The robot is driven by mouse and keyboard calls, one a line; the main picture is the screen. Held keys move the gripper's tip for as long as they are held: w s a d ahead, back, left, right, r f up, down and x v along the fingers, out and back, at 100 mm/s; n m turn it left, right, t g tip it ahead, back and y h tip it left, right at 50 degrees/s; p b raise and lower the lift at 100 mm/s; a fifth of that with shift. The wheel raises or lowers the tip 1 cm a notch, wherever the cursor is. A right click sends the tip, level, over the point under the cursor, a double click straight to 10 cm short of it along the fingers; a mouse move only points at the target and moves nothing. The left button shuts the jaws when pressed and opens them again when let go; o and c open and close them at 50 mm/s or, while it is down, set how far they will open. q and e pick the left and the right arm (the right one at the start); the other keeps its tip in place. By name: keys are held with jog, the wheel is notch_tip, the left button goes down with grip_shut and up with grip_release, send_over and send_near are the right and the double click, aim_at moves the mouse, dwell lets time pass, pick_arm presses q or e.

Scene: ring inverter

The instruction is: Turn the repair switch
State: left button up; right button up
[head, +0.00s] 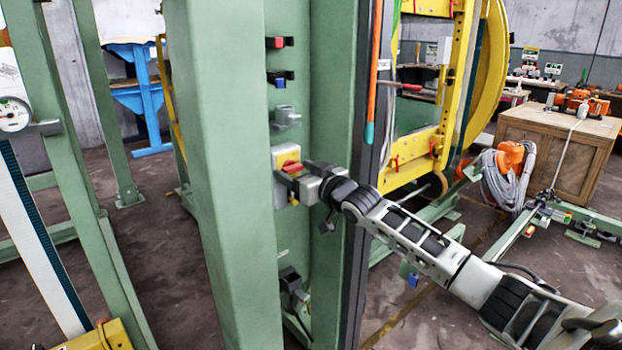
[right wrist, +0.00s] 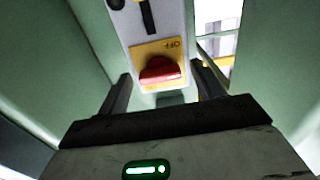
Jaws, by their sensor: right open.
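The repair switch is a red knob on a yellow plate, on a light grey box fixed inside the green column. In the right wrist view the red knob (right wrist: 161,71) sits between my fingers, with the yellow plate (right wrist: 150,50) around it. In the head view the switch box (head: 281,188) shows with its red and yellow part (head: 291,167). My right gripper (head: 303,182) is at the box, and it also shows in the right wrist view (right wrist: 162,88). It is open, with one finger on each side of the knob; I cannot tell whether they touch it. My left gripper is out of view.
The green column (head: 225,180) has walls close on both sides of the switch. A red switch (head: 276,42), a blue one (head: 281,78) and a grey socket (head: 287,116) sit above. A dark fitting (head: 290,281) is below. A yellow frame (head: 410,160) stands to the right.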

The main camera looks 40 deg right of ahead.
jog(key=s+d+b, duration=0.1)
jog(key=s, duration=1.4)
jog(key=shift+s+d+b, duration=0.15)
jog(key=shift+s+b, duration=0.15)
jog(key=shift+s, duration=0.05)
